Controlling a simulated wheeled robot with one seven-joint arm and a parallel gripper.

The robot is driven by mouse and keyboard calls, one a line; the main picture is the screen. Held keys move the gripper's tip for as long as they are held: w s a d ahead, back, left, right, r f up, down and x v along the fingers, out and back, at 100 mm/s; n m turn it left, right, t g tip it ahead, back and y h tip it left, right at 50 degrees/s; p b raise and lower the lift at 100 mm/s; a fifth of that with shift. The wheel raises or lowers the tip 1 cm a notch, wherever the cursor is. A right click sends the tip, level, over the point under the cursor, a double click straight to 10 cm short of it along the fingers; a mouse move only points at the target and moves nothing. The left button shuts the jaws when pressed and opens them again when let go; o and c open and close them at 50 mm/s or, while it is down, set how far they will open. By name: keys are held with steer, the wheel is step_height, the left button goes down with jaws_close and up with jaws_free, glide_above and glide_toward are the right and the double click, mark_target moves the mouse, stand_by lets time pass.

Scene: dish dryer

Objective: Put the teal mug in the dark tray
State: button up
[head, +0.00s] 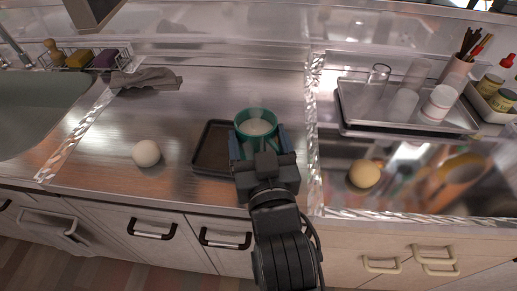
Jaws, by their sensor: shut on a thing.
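The teal mug (256,117) is in the middle of the head view, with its rim up and its pale inside showing. My gripper (260,140) is shut on the teal mug from the near side, with its fingers on the mug's lower part. The dark tray (206,158) lies on the metal counter, mostly left of my gripper. The mug is over or at the tray's right part. I cannot tell whether the mug touches the tray, because my gripper hides its base and the tray's right side.
A white ball-like object (146,153) lies on the counter left of the tray. A grey cloth (146,78) lies behind it, near the sink (40,110). A metal tray (405,118) with glasses stands at right. A yellowish round object (364,173) lies in front of it.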

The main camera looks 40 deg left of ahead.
steer(key=shift+f, duration=1.3)
steer(key=shift+f, duration=0.15)
steer(key=o, duration=1.3)
steer(key=shift+o, duration=0.2)
steer(key=shift+s+d, duration=0.25)
steer(key=shift+d, duration=0.05)
steer(key=v, duration=1.1)
steer(key=shift+s, duration=0.15)
